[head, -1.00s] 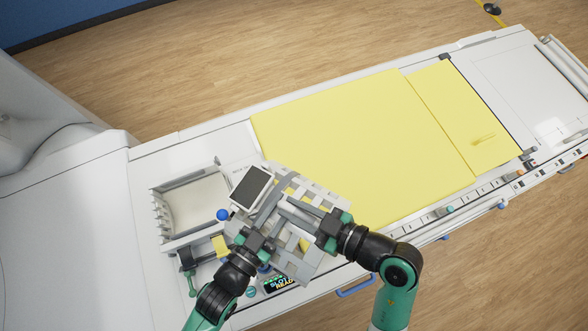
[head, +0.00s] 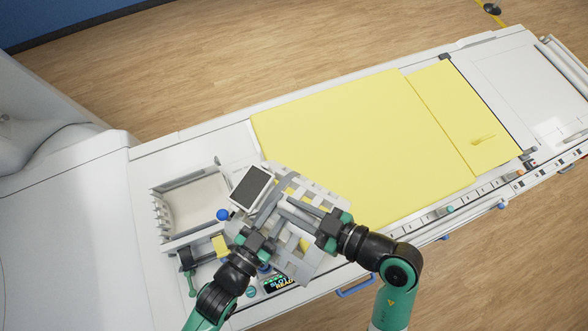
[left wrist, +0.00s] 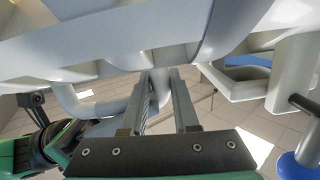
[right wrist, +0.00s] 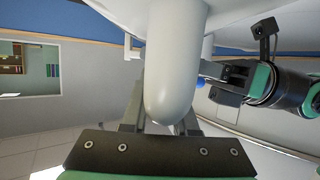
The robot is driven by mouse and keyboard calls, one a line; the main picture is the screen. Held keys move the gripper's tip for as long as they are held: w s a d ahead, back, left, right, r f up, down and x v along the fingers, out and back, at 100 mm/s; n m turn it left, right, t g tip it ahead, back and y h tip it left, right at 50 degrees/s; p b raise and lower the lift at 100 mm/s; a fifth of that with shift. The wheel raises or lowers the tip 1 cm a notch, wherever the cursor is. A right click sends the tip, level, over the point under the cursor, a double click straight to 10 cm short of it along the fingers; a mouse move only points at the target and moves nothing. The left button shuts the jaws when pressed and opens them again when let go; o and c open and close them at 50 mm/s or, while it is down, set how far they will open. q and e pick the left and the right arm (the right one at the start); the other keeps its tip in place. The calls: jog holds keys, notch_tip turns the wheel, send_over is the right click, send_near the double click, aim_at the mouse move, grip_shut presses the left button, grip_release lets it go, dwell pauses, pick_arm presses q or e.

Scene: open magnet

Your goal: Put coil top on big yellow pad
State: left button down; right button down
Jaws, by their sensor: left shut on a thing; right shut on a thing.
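The coil top (head: 318,196) is a light grey lattice frame with a dark-screened box on it. In the head view it hangs tilted over the near left corner of the big yellow pad (head: 350,140). My left gripper (head: 262,232) is shut on its lower left part; the left wrist view shows the fingers (left wrist: 160,100) at a grey bar. My right gripper (head: 318,224) is shut on its grey bar, and the rounded bar end (right wrist: 175,90) fills the right wrist view between the fingers. The arms hide part of the coil top.
A smaller yellow pad (head: 460,115) lies to the right on the table. The big pad's middle and right are clear. Controls line the table's near edge.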

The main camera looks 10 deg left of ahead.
pick_arm(q)
jog(key=shift+w+r, duration=0.1)
jog(key=shift+r, duration=0.05)
jog(key=c, duration=0.6)
grip_release()
jog(key=v, duration=1.2)
jog(key=w+r+t, duration=0.6)
jog(key=w+r, duration=1.1)
jog(key=r, duration=0.5)
jog(key=a+r+n+t+y, duration=0.2)
jog(key=a+r+t, duration=0.1)
jog(key=r, duration=1.2)
jog(key=s+a+r+n+t+y, duration=0.1)
jog(key=a+r, duration=0.4)
jog(key=r, duration=0.9)
jog(key=shift+s+r+n+t+y, duration=0.2)
jog(key=shift+r+n+t+y, duration=0.2)
jog(key=shift+t+y, duration=0.55)
